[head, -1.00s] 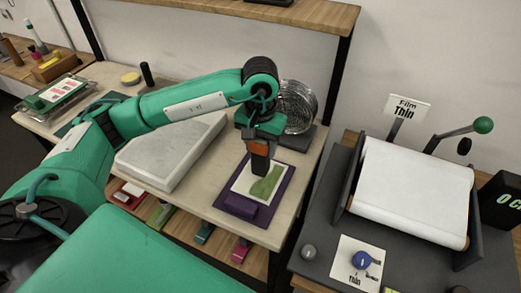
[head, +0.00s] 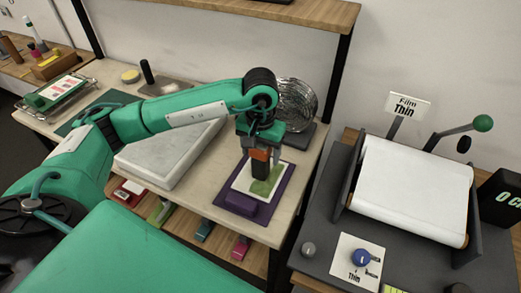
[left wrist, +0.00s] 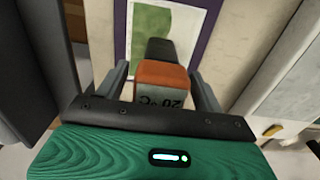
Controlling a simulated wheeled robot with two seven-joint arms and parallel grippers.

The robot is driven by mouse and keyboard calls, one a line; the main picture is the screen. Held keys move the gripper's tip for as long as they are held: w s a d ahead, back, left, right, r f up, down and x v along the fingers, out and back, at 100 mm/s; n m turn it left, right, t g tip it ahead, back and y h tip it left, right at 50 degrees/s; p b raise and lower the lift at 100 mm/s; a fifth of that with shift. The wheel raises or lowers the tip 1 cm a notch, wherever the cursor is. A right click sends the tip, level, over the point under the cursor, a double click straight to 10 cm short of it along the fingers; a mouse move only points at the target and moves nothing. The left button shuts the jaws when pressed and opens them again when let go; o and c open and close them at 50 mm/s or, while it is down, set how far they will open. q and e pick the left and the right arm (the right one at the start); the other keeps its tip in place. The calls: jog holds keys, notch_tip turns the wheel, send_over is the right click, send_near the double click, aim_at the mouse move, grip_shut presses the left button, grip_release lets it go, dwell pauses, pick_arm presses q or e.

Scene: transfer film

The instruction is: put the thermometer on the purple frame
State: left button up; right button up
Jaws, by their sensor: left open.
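The thermometer (head: 261,169) is a small upright block with a dark lower end, an orange band and a grey top. In the left wrist view the thermometer (left wrist: 162,76) shows a "20 °C" label. The purple frame (head: 286,190) lies on the bench around a white sheet with a green print. The thermometer's lower end appears to stand on that print, inside the frame. My left gripper (head: 263,146) is above it; in the left wrist view its fingers (left wrist: 162,86) are apart, one on each side of the thermometer, with gaps. My right gripper is out of view.
A pale stone slab (head: 150,158) lies left of the frame. A round wire-like metal object (head: 297,103) stands behind it. Pull-out tabs show below the bench edge.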

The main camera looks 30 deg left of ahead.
pick_arm(q)
jog(key=shift+r, duration=0.15)
notch_tip(320, 180, up, 11)
jog(key=shift+f+b, duration=0.1)
jog(key=shift+b, duration=1.15)
jog(key=shift+r, duration=0.6)
